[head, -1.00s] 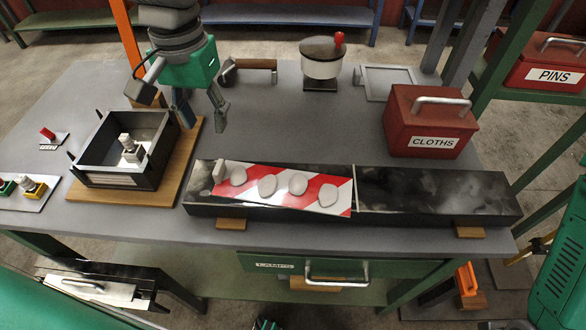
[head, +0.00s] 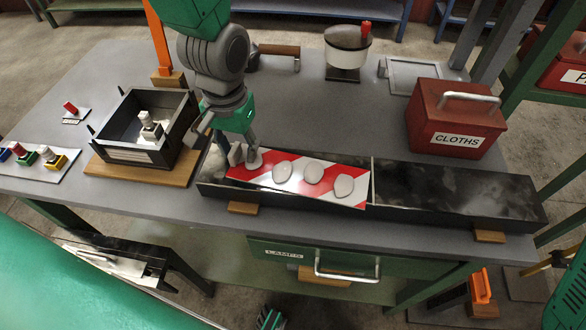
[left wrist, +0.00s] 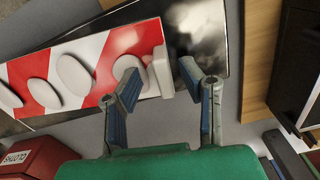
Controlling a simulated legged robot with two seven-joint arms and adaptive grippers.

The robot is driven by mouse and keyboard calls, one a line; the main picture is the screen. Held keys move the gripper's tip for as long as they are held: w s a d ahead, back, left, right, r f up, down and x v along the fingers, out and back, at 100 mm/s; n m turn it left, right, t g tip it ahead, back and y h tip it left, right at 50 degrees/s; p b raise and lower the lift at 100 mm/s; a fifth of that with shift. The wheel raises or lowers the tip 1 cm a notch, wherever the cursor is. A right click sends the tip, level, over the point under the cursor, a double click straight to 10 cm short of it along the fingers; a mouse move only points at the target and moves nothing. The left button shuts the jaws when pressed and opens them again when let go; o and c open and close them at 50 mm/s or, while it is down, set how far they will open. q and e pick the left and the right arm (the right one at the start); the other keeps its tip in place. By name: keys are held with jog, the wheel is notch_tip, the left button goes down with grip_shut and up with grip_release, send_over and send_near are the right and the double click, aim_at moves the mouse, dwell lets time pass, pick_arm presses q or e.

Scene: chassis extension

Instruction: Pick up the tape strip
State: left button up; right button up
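The tape strip (head: 328,189) is a red and white striped strip with several pale oval pads and a small pale upright block (head: 235,154) at its left end. It lies along the left part of a long dark tray (head: 450,190). My left gripper (head: 240,157) is low over the strip's left end, fingers pointing down. In the left wrist view, the open fingers (left wrist: 159,72) stand on either side of the pale block (left wrist: 161,73), with one finger overlapping the nearest oval pad. Contact with the block cannot be told.
A black open box (head: 130,125) on a wooden board stands left of the arm. A red CLOTHS box (head: 455,125) is behind the tray's right half. A pot (head: 347,48) stands at the back. The tray's right half looks empty.

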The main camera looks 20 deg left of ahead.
pick_arm(q)
jog(key=shift+s+r, duration=0.1)
jog(key=shift+c, duration=0.8)
grip_shut()
jog(key=shift+a, duration=0.3)
